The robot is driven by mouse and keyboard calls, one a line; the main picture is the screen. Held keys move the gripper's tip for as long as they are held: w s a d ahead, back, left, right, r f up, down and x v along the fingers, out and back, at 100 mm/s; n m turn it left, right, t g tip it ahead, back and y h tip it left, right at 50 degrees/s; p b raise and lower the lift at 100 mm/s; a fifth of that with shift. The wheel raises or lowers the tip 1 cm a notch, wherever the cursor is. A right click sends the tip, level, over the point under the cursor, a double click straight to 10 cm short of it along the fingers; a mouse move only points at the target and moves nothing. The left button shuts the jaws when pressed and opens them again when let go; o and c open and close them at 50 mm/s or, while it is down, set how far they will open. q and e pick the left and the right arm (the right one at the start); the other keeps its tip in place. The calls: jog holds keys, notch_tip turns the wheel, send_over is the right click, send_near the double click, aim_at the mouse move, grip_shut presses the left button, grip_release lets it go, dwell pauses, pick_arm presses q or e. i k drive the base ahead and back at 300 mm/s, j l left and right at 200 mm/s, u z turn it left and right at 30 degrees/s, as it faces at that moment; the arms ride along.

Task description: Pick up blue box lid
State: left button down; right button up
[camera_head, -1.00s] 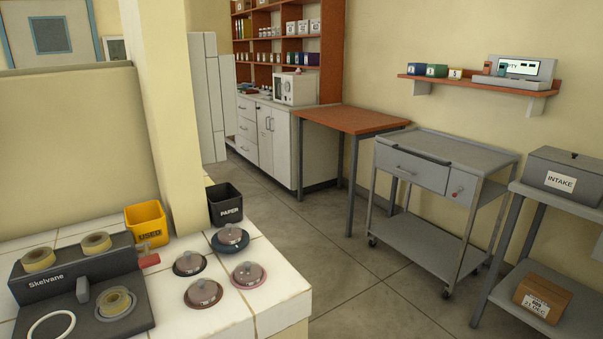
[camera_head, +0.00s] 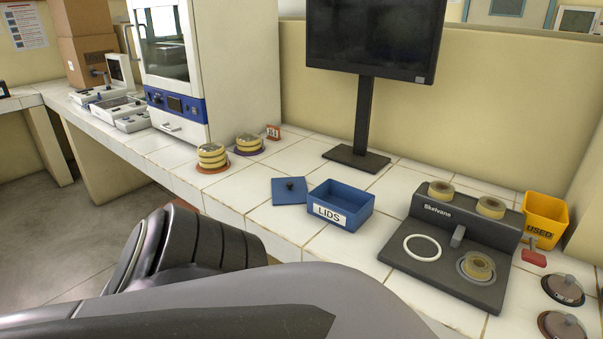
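The blue box lid (camera_head: 289,190) lies flat on the white tiled counter, a blue square plate with a small dark knob on top. The open blue box (camera_head: 341,205), labelled LIDS, stands just to its right, with a small gap between them. My dark arm fills the lower left and bottom of the head view, in front of the counter. Neither gripper shows in the view.
Two stacks of yellowish dishes (camera_head: 211,157) stand behind and left of the lid. A monitor (camera_head: 371,40) is behind the box. A grey Skelvane device (camera_head: 450,245) and a yellow USED bin (camera_head: 544,219) are right. A white-and-blue cabinet (camera_head: 205,70) stands at left.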

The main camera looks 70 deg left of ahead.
aim_at(285, 191)
jog(key=u, duration=2.05)
